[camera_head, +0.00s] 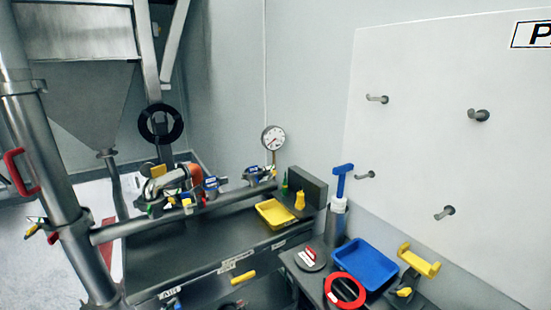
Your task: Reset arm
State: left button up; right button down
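Neither of my grippers shows in the head view, and no part of my arms can be made out clearly. The scene is a work area with a dark bench (165,255) in the middle and a pale wall panel (440,150) with several pegs on the right. What my grippers hold, if anything, is out of sight.
A thick metal pipe (40,135) stands at the left. A horizontal pipe (120,230) with valves crosses above the bench. A yellow tray (274,213), a pressure gauge (273,138), a blue tray (364,264) and a red ring (344,291) are at centre and right.

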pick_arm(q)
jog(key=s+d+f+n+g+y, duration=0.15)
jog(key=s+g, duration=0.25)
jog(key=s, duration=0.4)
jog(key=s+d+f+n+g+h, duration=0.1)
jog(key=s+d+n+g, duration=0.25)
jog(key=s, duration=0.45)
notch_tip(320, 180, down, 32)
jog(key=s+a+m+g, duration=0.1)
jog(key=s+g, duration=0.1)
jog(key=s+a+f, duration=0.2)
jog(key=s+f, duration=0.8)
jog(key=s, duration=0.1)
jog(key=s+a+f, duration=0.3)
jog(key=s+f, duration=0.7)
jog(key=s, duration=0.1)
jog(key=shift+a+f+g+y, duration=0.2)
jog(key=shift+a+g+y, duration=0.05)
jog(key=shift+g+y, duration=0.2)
